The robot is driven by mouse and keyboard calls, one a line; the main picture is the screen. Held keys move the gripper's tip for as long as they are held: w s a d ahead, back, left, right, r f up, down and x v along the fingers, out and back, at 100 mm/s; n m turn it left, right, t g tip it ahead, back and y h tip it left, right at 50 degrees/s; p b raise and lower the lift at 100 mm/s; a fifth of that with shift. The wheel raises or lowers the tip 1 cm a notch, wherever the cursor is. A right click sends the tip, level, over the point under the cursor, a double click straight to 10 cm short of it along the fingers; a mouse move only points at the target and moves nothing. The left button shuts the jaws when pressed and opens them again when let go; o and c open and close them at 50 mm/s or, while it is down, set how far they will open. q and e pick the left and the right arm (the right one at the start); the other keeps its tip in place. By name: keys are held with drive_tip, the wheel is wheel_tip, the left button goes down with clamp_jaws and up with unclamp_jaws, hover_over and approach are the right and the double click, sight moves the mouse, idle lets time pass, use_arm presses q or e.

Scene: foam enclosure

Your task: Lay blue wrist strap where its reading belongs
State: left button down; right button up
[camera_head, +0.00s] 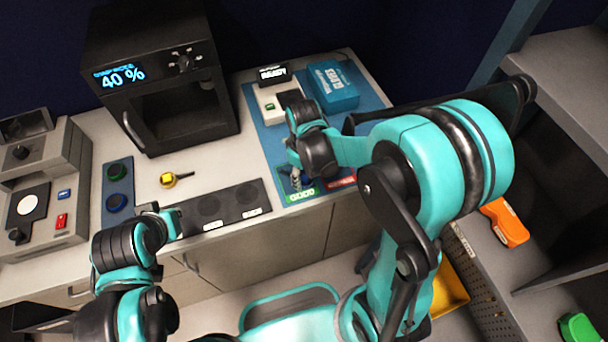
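My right gripper (296,180) points down over the blue mat (262,135), at the pad with the green GOOD label (302,196). Dark blue, rounded parts, apparently the blue wrist strap (284,180), show around its narrow fingertips. The fingers hide much of it, so whether they grip it is unclear. A pad with a red label (342,182) lies just to the right, partly behind my arm. A tester with a READY display (272,74) stands at the back of the mat. My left gripper (168,218) is low at the counter's front edge, its fingers hardly visible.
A yellow strap-like item (169,180) lies on the bare counter. A black strip (222,207) with round spots lies along the front edge. A blue panel (117,190) at left carries green and blue round items. A black oven (160,85) reads 40 %. A blue box (333,86) stands behind.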

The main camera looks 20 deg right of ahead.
sight(304, 178)
drive_tip(key=o, duration=0.4)
drive_tip(key=shift+r+p, duration=0.4)
drive_tip(key=shift+r, duration=0.05)
wheel_tip(304, 178, up, 11)
drive_tip(key=p, duration=0.3)
drive_tip(key=shift+s+d+r+m+t, duration=0.45)
drive_tip(key=shift+s+r+m+t, duration=0.45)
drive_tip(key=shift+s+m+t, duration=0.45)
drive_tip(key=shift+s+d+r+m+t, duration=0.5)
drive_tip(key=shift+s+r+m+t, duration=0.5)
drive_tip(key=shift+s, duration=0.5)
drive_tip(key=shift+s+d+r+m+t, duration=0.45)
drive_tip(key=shift+s+r+m+t, duration=0.4)
drive_tip(key=shift+s+m+t, duration=0.5)
